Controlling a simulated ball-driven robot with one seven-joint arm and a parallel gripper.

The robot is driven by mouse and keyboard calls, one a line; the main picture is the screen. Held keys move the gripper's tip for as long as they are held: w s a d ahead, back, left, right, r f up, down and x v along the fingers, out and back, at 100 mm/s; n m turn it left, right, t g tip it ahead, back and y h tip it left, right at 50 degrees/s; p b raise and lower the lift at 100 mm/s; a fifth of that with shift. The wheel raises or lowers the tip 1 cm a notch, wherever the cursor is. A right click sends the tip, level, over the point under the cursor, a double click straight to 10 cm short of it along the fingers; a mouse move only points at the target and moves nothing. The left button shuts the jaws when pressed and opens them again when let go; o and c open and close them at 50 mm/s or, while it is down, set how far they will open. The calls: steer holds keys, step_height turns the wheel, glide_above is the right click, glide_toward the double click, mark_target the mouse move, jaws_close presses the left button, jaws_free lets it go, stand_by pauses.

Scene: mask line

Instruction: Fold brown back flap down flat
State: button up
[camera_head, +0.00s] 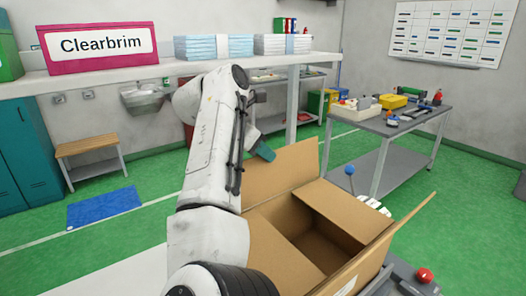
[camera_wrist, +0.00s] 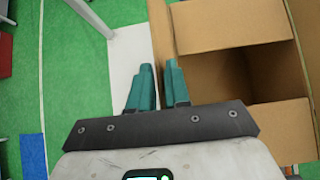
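The open brown cardboard box (camera_head: 325,245) stands at the lower middle of the head view. Its brown back flap (camera_head: 282,174) stands up steeply behind the opening. My gripper (camera_head: 262,153) is at the upper part of that flap, teal fingertips pointing down. In the wrist view my gripper (camera_wrist: 160,66) has two teal fingers with a narrow gap between them. The back flap (camera_wrist: 160,25) shows nearly edge-on just beyond the fingertips; whether they touch it I cannot tell.
A grey table (camera_head: 395,127) with tools and a yellow box stands behind on the right. A long white shelf (camera_head: 120,75) with a pink Clearbrim sign runs along the back left. A red knob (camera_head: 425,275) is near the box's right side.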

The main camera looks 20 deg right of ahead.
jaws_close()
stand_by(1.0)
steer(key=shift+f, duration=0.15)
